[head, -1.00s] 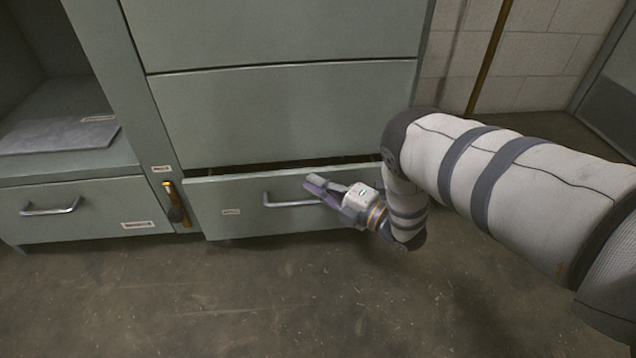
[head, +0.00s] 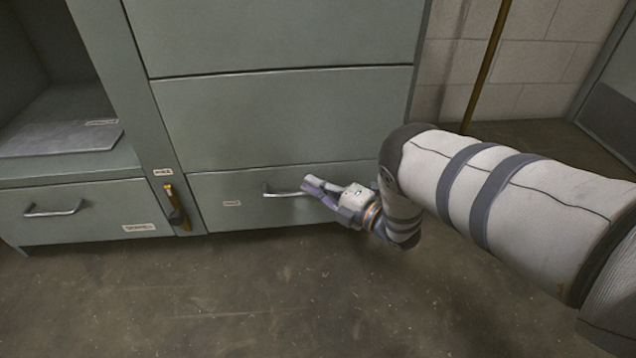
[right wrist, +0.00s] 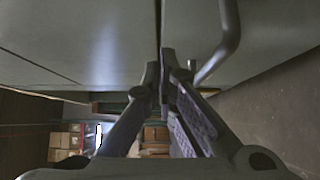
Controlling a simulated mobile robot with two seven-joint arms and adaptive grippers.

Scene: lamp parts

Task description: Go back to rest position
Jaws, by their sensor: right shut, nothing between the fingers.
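My right gripper (head: 314,187) is at the bottom drawer (head: 236,208) of the grey-green cabinet, in front of the right part of its metal handle (head: 285,191). The drawer front sits flush with the cabinet. In the right wrist view the fingers (right wrist: 166,62) come together at their tips with nothing between them. The curved handle (right wrist: 226,45) is just to their right there. Whether the fingers touch the handle or drawer front, I cannot tell. My left gripper is not in view.
A second drawer (head: 95,212) with a handle is at the left, under an open shelf with a flat grey slab (head: 62,137). A yellow-handled tool (head: 174,203) hangs between the drawers. A yellow pole (head: 487,62) stands by the block wall. The floor in front is bare.

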